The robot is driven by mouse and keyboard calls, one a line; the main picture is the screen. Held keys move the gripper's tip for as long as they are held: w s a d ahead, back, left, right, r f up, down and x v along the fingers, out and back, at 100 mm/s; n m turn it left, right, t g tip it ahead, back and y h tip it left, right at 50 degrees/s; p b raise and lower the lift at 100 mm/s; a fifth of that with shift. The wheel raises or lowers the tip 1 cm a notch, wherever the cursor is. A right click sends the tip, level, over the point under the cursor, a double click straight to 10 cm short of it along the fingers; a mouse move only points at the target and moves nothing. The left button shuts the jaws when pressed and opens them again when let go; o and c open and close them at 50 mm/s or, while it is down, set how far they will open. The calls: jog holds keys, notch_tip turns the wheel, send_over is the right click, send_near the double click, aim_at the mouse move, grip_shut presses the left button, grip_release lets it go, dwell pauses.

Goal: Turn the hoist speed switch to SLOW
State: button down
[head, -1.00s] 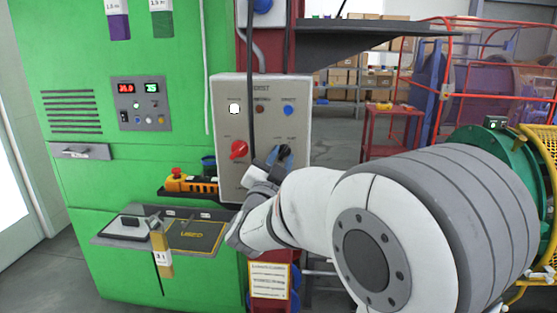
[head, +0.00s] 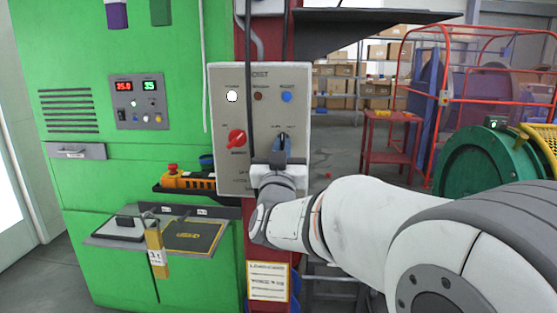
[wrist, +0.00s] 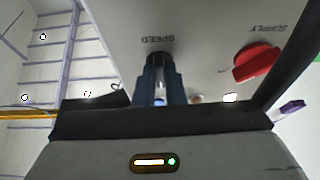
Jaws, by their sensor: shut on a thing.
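The hoist control box (head: 260,110) is a grey panel on the red post. The speed switch (wrist: 153,59) is a dark knob under the upside-down word SPEED in the wrist view. My gripper (head: 282,145) is at the lower right of the panel, its blue fingers upright in the picture. In the wrist view the fingers (wrist: 158,86) are shut on the knob from both sides. The fingers hide most of the switch in the head view. The position labels around it are too small to read.
The red supply knob (head: 237,139) sits left of my gripper on the same panel. A white lamp (head: 232,96) and a blue button (head: 287,97) are above. A black cable (head: 249,60) hangs across the panel. An orange pendant (head: 187,180) lies on a shelf at left.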

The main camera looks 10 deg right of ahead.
jog(key=n+y+b, duration=0.1)
jog(key=n, duration=0.2)
jog(key=n+y+b, duration=0.1)
jog(key=n+y, duration=0.1)
jog(key=n, duration=0.1)
jog(key=shift+s+d+r+t+b, duration=0.1)
jog(key=shift+d+r+t+b, duration=0.1)
jog(key=shift+t+b, duration=0.1)
jog(key=shift+r+n+y+b, duration=0.15)
jog(key=shift+n+y+b, duration=0.45)
jog(key=shift+n, duration=0.5)
jog(key=c, duration=1.5)
grip_release()
jog(key=shift+f, duration=0.2)
jog(key=b+v, duration=0.1)
jog(key=v, duration=0.6)
jog(key=shift+s, duration=0.3)
